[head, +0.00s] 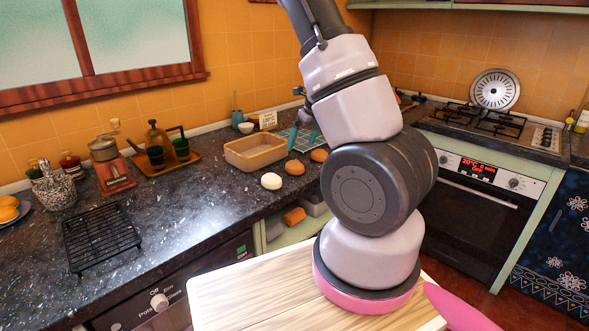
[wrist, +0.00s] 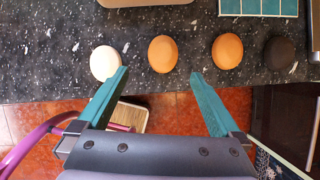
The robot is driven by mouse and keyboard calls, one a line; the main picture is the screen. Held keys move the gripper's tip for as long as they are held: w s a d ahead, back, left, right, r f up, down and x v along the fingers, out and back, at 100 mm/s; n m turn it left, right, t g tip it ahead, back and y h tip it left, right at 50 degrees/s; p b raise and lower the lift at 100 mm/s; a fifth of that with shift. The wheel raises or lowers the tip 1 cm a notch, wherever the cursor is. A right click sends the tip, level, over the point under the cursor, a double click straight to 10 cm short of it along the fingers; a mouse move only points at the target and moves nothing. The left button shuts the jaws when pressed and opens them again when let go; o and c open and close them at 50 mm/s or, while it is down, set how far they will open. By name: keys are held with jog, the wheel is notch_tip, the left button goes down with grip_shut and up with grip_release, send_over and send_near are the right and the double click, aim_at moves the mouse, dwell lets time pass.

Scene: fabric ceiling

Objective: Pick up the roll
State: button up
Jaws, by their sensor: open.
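Several round rolls lie in a row near the counter's front edge. In the wrist view they are a cream roll (wrist: 105,62), a golden-brown roll (wrist: 163,54), another golden-brown roll (wrist: 227,52) and a very dark roll (wrist: 280,52). The head view shows the cream roll (head: 271,181) and the two brown ones (head: 293,168) (head: 319,155); the dark one is hidden behind my arm. My gripper (wrist: 160,75) has teal fingers spread wide and empty. The left brown roll shows between and just beyond the fingertips. The gripper (head: 304,138) is partly hidden by my arm in the head view.
A tan rectangular tray (head: 256,152) stands behind the rolls. A black rack (head: 100,236), a coffee grinder (head: 110,165) and a wooden tray with pots (head: 165,160) stand to the left. A wooden board (head: 240,290) is in front, below the counter. The stove (head: 485,122) is at right.

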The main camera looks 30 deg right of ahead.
aim_at(296, 162)
jog(key=x, duration=0.3)
jog(key=d+x, duration=0.1)
jog(key=x, duration=0.1)
jog(key=shift+a+f, duration=0.1)
jog(key=shift+f, duration=0.1)
jog(key=shift+x, duration=2.95)
jog(key=shift+w+a, duration=0.1)
jog(key=shift+c, duration=0.3)
jog(key=c, duration=1.2)
jog(key=shift+r, duration=0.1)
jog(key=shift+r, duration=0.1)
